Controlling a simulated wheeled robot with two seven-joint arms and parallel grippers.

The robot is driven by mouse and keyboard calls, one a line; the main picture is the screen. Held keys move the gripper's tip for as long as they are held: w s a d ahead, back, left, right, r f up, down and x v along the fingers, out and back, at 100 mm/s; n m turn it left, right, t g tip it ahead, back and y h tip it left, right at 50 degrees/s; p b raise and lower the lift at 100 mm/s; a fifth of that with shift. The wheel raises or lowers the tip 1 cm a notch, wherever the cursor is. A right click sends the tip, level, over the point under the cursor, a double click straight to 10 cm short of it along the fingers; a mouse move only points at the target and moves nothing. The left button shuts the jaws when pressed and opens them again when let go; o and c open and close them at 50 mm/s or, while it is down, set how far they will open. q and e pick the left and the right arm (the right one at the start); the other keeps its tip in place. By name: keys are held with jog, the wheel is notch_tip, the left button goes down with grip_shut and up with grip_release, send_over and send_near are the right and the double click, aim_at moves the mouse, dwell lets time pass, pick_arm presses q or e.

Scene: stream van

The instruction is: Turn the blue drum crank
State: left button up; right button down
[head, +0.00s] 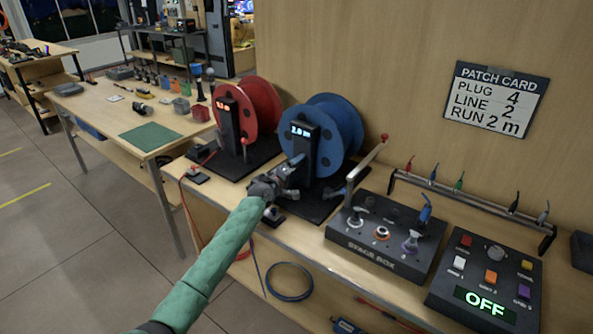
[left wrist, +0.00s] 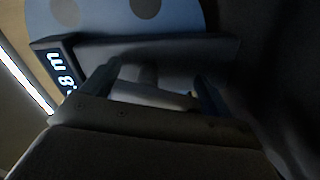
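The blue drum (head: 345,122) stands on a black base on the bench, behind a dark post with a lit display (head: 301,130). My left gripper (head: 296,163) is at the front of this post, low down, and covers the crank in the head view. In the left wrist view, a dark grey knob-like piece (left wrist: 146,75), which looks like the crank handle, lies between the two spread fingers (left wrist: 155,85). Gaps show beside it, and the picture is dark. The display digits are partly cut off there. My right gripper is not in view.
The red drum (head: 262,103) with its own crank stands close on the left. A red-tipped lever (head: 368,163) rises right of the blue drum. The stage box (head: 372,255) and a button panel reading OFF (head: 480,305) lie further right. A patch card (head: 497,99) hangs on the wall.

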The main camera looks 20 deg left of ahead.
pick_arm(q)
jog(key=shift+o, duration=0.9)
jog(key=shift+a, duration=0.15)
jog(key=shift+s, duration=0.1)
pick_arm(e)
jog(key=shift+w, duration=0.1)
pick_arm(q)
jog(key=shift+s+a+f, duration=0.1)
jog(key=shift+s, duration=0.15)
jog(key=shift+b+v, duration=0.75)
jog(key=shift+v, duration=2.75)
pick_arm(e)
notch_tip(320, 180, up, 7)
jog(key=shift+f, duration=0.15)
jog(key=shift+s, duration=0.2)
